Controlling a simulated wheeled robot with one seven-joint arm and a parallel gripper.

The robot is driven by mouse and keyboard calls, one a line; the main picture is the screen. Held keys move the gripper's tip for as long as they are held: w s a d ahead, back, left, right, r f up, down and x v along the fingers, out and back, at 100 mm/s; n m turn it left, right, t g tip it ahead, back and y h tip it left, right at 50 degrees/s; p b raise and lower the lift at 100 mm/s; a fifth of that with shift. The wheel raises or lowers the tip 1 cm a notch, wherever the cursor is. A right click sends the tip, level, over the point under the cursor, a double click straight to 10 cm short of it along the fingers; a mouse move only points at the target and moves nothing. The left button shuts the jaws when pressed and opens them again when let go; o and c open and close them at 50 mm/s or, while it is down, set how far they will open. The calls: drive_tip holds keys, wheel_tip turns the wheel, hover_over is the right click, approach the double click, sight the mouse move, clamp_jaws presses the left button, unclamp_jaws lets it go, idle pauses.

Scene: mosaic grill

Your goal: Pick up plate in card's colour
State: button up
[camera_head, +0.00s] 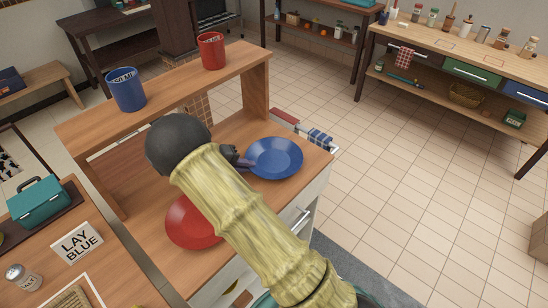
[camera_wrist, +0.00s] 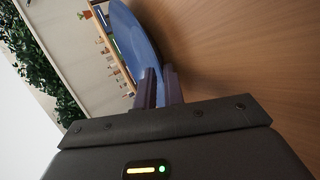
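The card (camera_head: 77,244) stands at the lower left of the head view and reads "LAY BLUE". The blue plate (camera_head: 277,158) is at the right end of the wooden counter. The red plate (camera_head: 190,226) is nearer, partly hidden behind my arm. My gripper (camera_head: 245,162) is at the left rim of the blue plate. In the wrist view, the two dark fingers (camera_wrist: 161,86) are close together, with the blue plate's rim (camera_wrist: 137,42) running in between them. They look shut on the rim; the contact itself is partly hidden.
A teal box (camera_head: 39,203) and a salt shaker (camera_head: 22,277) are on the left table. Tiled floor (camera_head: 420,190) lies open to the right.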

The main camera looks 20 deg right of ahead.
drive_tip(key=shift+w+d+f, duration=0.1)
drive_tip(key=shift+d+f, duration=0.15)
drive_tip(key=shift+d, duration=0.1)
clamp_jaws()
drive_tip(key=shift+r, duration=0.1)
wheel_tip(320, 180, up, 18)
drive_tip(key=b, duration=0.2)
idle(0.4)
idle(0.5)
